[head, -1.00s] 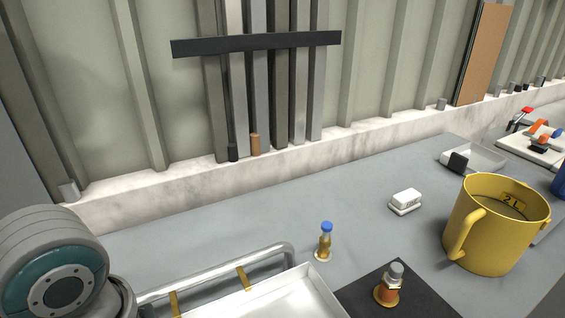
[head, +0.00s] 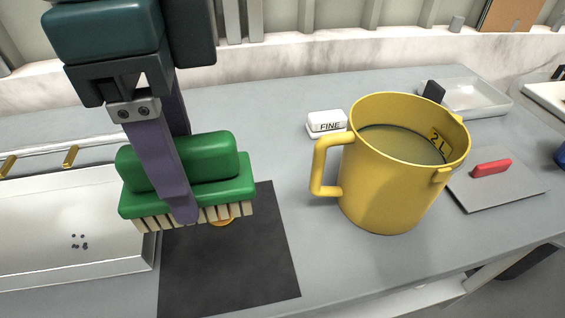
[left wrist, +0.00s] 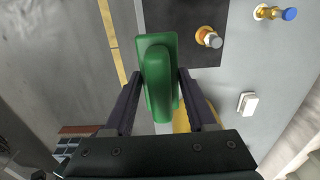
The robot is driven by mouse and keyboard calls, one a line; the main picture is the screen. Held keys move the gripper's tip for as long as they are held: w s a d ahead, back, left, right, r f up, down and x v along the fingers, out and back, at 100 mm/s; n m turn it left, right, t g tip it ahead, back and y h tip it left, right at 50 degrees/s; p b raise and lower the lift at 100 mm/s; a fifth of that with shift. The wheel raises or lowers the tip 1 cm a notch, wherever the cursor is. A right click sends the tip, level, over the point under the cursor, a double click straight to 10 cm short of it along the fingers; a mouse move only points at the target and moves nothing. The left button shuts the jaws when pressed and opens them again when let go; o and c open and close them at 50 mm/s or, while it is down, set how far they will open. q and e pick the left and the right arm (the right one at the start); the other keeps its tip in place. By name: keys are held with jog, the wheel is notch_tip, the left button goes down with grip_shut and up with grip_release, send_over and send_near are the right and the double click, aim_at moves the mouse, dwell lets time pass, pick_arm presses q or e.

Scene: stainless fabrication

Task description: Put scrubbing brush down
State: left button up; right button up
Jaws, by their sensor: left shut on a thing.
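The scrubbing brush (head: 205,172) is green with pale bristles pointing down. My left gripper (head: 185,215) is shut on its raised grip and holds it in front of the dark mat (head: 235,275) in the head view. The left wrist view shows the brush (left wrist: 159,80) between the two fingers (left wrist: 158,85), with the mat (left wrist: 185,20) beyond it. How high the bristles are above the surface I cannot tell. A brass fitting (left wrist: 209,38) on the mat is mostly hidden behind the brush in the head view. My right gripper is not in view.
A yellow jug (head: 385,190) of liquid stands right of the mat. A white block marked FINE (head: 326,121) is behind it. A white tray (head: 140,258) lies at left. A grey plate (head: 520,185) with a red handle and another tray (head: 490,100) are at right.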

pick_arm(q)
notch_tip(320, 180, down, 15)
jog(key=shift+f+b, duration=0.2)
jog(key=shift+b, duration=1.05)
jog(key=shift+f+b, duration=0.5)
jog(key=shift+f, duration=1.7)
